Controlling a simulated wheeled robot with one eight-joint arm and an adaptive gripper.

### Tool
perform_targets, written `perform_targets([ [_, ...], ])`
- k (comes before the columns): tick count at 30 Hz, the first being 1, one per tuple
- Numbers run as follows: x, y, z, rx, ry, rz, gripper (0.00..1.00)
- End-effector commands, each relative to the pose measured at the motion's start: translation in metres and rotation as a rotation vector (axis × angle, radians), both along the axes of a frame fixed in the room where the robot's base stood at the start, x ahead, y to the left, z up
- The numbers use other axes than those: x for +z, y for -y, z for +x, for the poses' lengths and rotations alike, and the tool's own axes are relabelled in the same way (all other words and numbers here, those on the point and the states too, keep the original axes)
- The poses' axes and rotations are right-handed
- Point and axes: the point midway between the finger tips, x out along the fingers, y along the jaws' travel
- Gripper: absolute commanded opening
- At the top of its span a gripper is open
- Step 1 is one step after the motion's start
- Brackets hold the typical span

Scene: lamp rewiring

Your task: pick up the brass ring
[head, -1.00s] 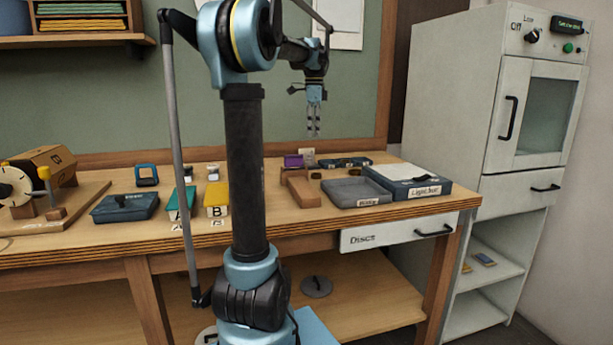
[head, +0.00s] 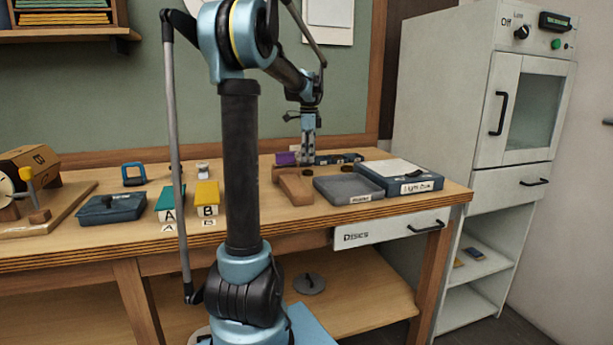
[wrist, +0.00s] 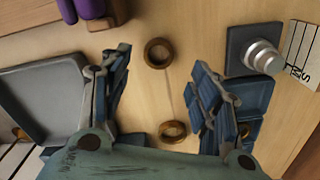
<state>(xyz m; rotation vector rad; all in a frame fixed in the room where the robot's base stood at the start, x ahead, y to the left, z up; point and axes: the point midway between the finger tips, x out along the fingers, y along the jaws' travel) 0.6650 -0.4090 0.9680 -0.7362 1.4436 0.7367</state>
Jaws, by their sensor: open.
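Two rings lie flat on the wooden bench in the wrist view. The yellower, brass-coloured ring (wrist: 173,131) is low in the picture, between the finger bases. A darker brown ring (wrist: 158,52) lies farther up, close to the gap between the fingertips. My gripper (wrist: 154,72) is open and empty, with one blue finger on each side of the rings. In the head view my gripper (head: 308,160) hangs pointing down over the back of the bench, beside the wooden block. One small dark ring (head: 345,171) shows there behind the grey tray; I cannot tell which ring it is.
A grey tray (head: 348,190) and a blue box (head: 402,179) stand to the right. A wooden block (head: 293,186) and a purple object (head: 286,158) are close to my gripper. A silver knob on a dark square plate (wrist: 262,56) is beside the right finger.

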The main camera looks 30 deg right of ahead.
Motion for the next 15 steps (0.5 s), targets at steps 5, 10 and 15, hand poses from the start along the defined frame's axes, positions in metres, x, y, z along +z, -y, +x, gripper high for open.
perform_targets([
  [5, -0.009, 0.000, 0.000, 0.000, 0.000, 0.000, 0.56],
  [10, -0.030, -0.002, 0.001, 0.000, 0.000, 0.000, 0.56],
  [15, -0.050, -0.002, 0.000, 0.000, 0.000, 0.000, 0.56],
])
